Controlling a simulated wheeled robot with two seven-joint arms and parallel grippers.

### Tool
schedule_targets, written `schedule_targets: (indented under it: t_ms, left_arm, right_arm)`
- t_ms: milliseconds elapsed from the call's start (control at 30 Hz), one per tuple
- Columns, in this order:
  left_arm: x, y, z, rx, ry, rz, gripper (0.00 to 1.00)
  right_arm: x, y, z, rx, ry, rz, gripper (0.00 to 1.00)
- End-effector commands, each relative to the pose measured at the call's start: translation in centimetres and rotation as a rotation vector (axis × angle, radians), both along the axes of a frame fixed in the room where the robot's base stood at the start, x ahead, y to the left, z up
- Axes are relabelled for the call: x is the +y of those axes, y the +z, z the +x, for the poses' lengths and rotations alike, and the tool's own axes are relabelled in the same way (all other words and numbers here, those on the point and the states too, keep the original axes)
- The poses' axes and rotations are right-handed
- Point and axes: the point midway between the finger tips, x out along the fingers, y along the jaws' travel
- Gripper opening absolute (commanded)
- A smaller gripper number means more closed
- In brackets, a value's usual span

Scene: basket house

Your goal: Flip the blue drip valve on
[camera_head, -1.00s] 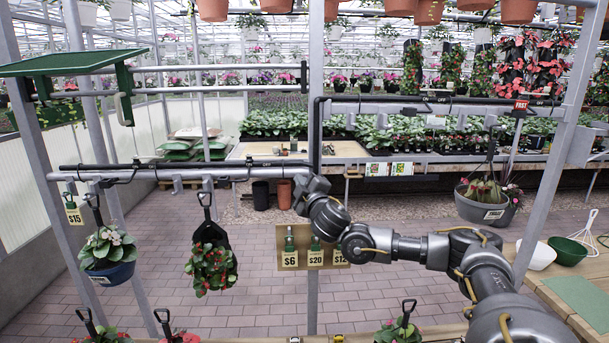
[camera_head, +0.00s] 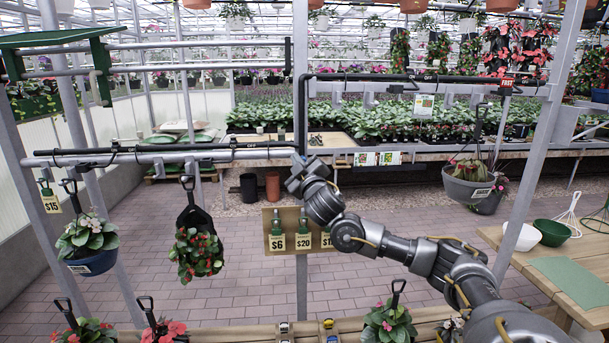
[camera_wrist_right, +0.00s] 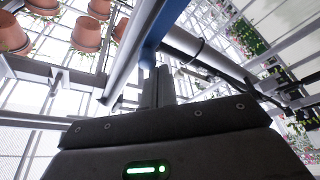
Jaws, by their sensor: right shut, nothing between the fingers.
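A blue lever-like bar, apparently the drip valve (camera_wrist_right: 155,38), shows in the right wrist view, just ahead of my fingertips. Contact between it and the fingers cannot be made out. My right gripper (camera_wrist_right: 157,78) is shut and empty, its fingers pointing at the blue bar beside a grey pipe. In the head view my right gripper (camera_head: 297,166) is at the centre post, by the end of the black drip pipe (camera_head: 235,146). My left gripper is in no view.
Upper pipes (camera_head: 430,77) carry a red tag (camera_head: 505,82) at the right. A wooden table (camera_head: 500,236) stands at right.

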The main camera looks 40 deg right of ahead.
Motion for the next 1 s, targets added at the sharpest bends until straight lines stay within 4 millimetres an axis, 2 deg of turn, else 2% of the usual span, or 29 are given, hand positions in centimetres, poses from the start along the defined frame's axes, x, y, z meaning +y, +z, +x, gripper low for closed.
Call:
schedule_targets:
  t_ms: [33,300,633,767,900,933,1000]
  left_arm:
    - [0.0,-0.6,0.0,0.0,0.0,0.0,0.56]
    - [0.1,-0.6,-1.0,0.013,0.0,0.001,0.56]
    - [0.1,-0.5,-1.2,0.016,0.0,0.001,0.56]
    - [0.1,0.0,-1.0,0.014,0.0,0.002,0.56]
    - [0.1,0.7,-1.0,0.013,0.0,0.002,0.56]
    - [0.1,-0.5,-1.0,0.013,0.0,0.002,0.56]
    - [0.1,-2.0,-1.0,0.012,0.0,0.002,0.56]
  right_arm:
    - [-0.2,-0.3,-0.1,-0.008,0.001,0.015,0.0]
    - [-1.0,0.4,-0.7,-0.01,-0.002,0.013,0.0]
    - [-0.9,0.5,-0.6,-0.01,-0.002,0.012,0.0]
    - [-0.1,1.6,-0.4,-0.011,-0.001,0.014,0.0]
    - [1.5,3.7,0.2,-0.014,-0.001,0.017,0.0]
    - [1.6,2.6,-0.5,-0.01,-0.003,0.014,0.0]
    - [2.1,1.6,-2.2,-0.01,-0.001,0.011,0.0]
